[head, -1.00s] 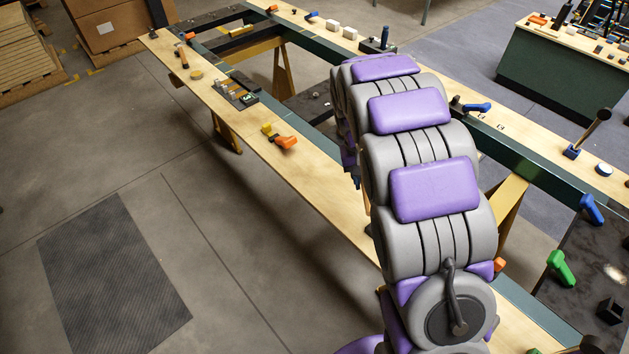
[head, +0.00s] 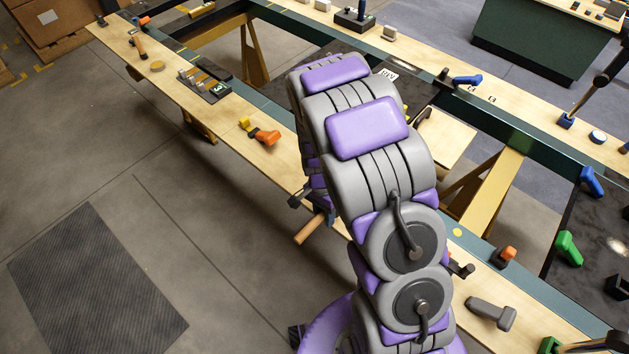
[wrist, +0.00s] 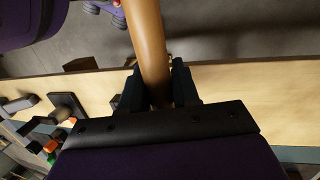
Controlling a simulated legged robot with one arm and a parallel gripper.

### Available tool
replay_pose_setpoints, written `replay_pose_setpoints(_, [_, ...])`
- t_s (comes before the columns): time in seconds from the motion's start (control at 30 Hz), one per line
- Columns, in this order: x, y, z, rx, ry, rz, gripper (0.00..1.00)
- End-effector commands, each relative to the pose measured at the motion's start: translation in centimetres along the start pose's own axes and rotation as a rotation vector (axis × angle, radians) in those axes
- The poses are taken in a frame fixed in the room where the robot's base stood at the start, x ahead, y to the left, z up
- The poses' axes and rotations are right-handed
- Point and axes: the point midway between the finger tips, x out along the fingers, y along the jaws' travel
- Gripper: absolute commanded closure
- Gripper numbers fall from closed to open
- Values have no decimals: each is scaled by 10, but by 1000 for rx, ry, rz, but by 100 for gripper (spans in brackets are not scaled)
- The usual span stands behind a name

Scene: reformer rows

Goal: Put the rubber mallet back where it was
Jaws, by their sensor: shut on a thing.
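My gripper (wrist: 158,92) is shut on a round, tan wooden handle, which I take to be the handle of the rubber mallet (wrist: 147,40). In the wrist view the handle runs up between the two dark fingers and out of the top edge. In the head view the handle (head: 309,229) sticks out to the lower left of my gripper, over the near bench edge. The mallet's head cannot be made out.
The long wooden bench top (head: 285,171) runs under my gripper. On it are an orange-handled tool (head: 265,137), a grey block-ended tool (head: 492,312) and a small orange-topped piece (head: 505,256). A dark upright fitting (wrist: 68,108) stands left of my gripper. Open floor lies left.

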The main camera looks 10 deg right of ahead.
Motion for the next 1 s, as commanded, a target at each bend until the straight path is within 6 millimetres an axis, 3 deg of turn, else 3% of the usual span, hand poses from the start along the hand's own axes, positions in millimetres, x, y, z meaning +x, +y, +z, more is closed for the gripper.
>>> replay_pose_setpoints(0.17, [2,-16,-6,20,-4,0,100])
replay_pose_setpoints(0.8, [-14,-108,-61,15,-4,-5,100])
replay_pose_setpoints(1.0, [-20,-127,-71,15,-1,-5,100])
